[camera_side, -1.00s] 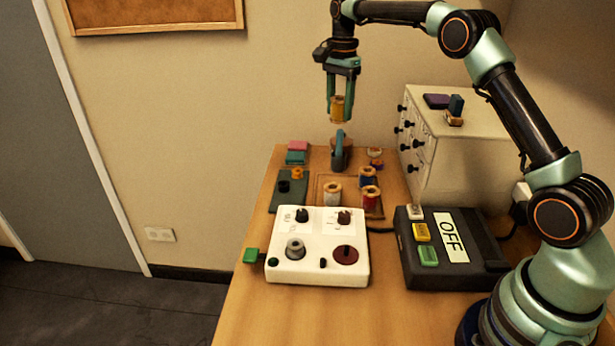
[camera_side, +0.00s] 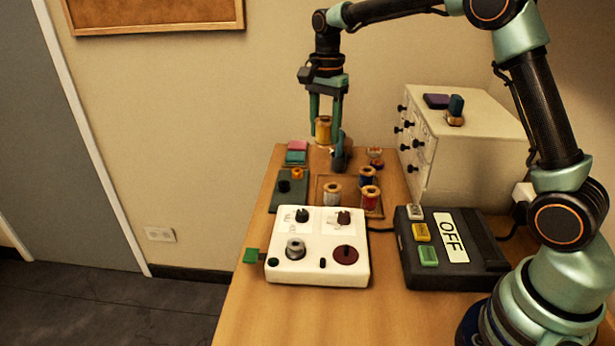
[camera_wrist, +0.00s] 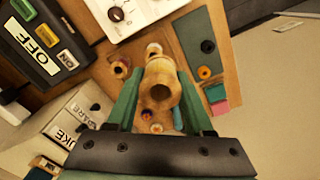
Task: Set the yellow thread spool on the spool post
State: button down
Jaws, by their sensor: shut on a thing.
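The yellow thread spool (camera_side: 323,131) is held between the fingers of my gripper (camera_side: 325,121), upright and above the back of the table. In the wrist view the spool (camera_wrist: 160,88) sits between both green fingers, its round end with a central hole facing the camera. My gripper is shut on it. A dark green plate (camera_side: 291,201) on the left of the table carries a black round piece (camera_side: 284,186) and a small orange piece (camera_side: 297,173). I cannot tell for sure which fitting is the spool post.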

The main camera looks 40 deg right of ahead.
jog(key=s+a+f+n, duration=0.1)
jog(key=s+a+f, duration=0.1)
jog(key=s, duration=0.3)
jog(key=s+a+f+n, duration=0.1)
jog(key=s+a+f, duration=0.1)
jog(key=s+a, duration=0.2)
jog(key=s+a+f+n, duration=0.1)
jog(key=s+a, duration=0.3)
jog(key=s, duration=0.4)
jog(key=shift+s+a+f, duration=0.1)
jog(key=shift+f, duration=0.5)
jog(key=shift+s+f, duration=0.25)
jog(key=shift+f, duration=2.75)
jog(key=shift+f, duration=0.6)
jog(key=c, duration=0.6)
grip_release()
jog(key=shift+r, duration=0.1)
